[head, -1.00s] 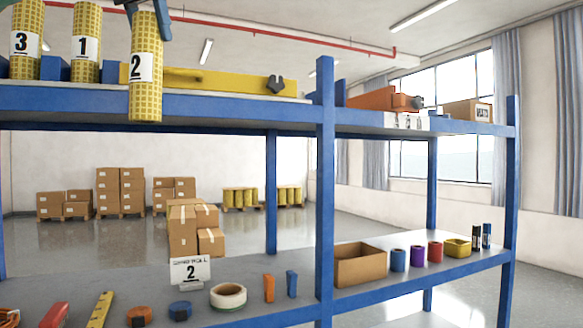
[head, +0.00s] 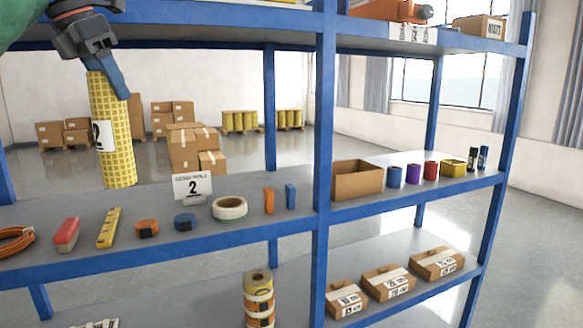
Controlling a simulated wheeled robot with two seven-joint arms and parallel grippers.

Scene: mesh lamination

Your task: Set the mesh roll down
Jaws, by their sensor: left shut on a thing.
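The yellow mesh roll (head: 115,140) has a white label, partly turned to the left, that seems to read 2. My left gripper (head: 105,75) is shut on the top end of the roll. The roll hangs nearly upright, tilted slightly, in front of the middle shelf (head: 150,205). I cannot tell whether its lower end touches the shelf. A white sign marked 2 (head: 192,187) stands on that shelf to the right of the roll. My right gripper is out of view.
Orange cable (head: 14,240), a red tool (head: 66,233), a yellow level (head: 109,228), tapes (head: 229,208) and an open carton (head: 357,181) occupy the middle shelf. A blue post (head: 322,160) divides the rack. Boxes (head: 388,282) and a stack of rolls (head: 259,300) sit below.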

